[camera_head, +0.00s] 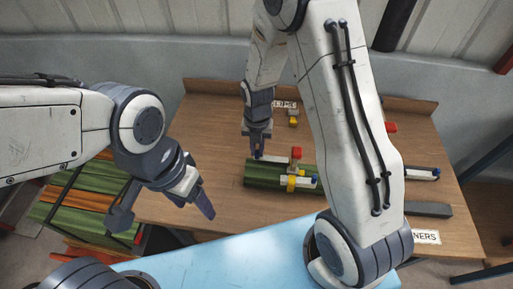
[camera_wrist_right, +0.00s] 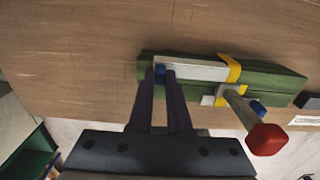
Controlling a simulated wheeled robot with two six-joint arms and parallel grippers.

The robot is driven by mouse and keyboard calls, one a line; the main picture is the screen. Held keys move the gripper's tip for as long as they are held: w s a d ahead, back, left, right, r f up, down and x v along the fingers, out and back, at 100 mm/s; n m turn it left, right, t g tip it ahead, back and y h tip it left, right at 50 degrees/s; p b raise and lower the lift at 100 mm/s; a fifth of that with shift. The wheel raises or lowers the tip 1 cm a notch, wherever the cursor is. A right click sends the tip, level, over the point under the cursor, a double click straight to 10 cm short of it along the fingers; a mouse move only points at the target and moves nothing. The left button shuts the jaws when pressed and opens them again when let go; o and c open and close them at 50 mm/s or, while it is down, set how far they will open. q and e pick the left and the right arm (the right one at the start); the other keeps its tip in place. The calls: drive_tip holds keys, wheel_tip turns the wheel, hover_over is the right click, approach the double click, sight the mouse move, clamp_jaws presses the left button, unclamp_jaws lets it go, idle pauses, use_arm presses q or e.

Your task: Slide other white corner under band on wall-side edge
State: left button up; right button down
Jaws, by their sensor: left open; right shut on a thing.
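A green block (camera_head: 262,175) lies on the wooden table with a yellow band (camera_head: 291,184) around it. It also shows in the right wrist view (camera_wrist_right: 278,82). A white corner strip (camera_wrist_right: 195,68) with a blue end (camera_wrist_right: 160,70) lies along its wall-side edge and reaches the yellow band (camera_wrist_right: 233,70); I cannot tell whether its tip is under it. My right gripper (camera_head: 257,153) is shut on the blue end. Another white corner with a blue end (camera_head: 314,180) is at the near edge by the band. My left gripper (camera_head: 205,207) is open and empty, left of the block.
A red-knobbed tool (camera_wrist_right: 267,139) stands up at the band. A crate of green and orange slabs (camera_head: 80,212) is at the left. A grey bar (camera_head: 428,209) and a white strip with a blue end (camera_head: 422,173) lie at the right. The table's left part is clear.

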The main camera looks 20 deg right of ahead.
sight(273, 159)
drive_tip(key=shift+f+b, duration=0.45)
drive_tip(key=shift+f, duration=0.25)
drive_tip(key=shift+s+d+r, duration=0.15)
drive_tip(key=shift+d, duration=0.05)
drive_tip(key=shift+s+d, duration=0.3)
drive_tip(key=shift+d, duration=0.4)
drive_tip(key=shift+s+d, duration=0.3)
drive_tip(key=shift+d, duration=0.35)
drive_tip(key=shift+s+d, duration=0.3)
drive_tip(key=shift+d, duration=0.4)
drive_tip(key=c, duration=0.8)
unclamp_jaws()
